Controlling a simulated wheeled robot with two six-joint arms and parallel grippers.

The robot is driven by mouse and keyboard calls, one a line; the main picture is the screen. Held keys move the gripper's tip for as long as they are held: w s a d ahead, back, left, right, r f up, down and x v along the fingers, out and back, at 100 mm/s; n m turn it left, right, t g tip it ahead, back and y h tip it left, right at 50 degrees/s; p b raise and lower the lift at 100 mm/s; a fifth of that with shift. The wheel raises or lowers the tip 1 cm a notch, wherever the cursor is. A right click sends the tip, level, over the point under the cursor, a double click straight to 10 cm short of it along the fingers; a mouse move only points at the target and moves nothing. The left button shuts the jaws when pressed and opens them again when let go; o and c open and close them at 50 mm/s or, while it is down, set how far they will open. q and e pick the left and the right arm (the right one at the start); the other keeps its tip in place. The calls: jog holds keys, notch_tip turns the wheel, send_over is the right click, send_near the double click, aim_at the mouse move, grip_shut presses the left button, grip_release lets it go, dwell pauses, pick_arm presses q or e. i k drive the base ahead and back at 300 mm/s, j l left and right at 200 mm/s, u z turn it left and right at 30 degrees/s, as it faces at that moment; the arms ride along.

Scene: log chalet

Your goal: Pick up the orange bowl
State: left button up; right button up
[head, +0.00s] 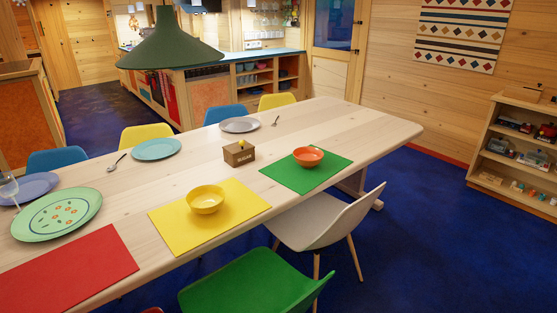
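The orange bowl (308,156) stands upright on the green placemat (290,177), near the right end of the long wooden table (375,127). It looks empty, and nothing touches it from above. Neither of my grippers shows in the head view.
A yellow bowl (205,199) sits on a yellow placemat (170,232) to the left. A small wooden box (239,154) stands left of the green mat. A white chair (318,225) and a green chair (240,290) line the near side. Blue floor (440,230) is open at right.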

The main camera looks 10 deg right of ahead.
aim_at(308, 157)
jog(key=i+l+u, duration=0.15)
jog(key=l+u, duration=0.2)
jog(key=i+l+u, duration=0.1)
jog(key=l+u, duration=0.6)
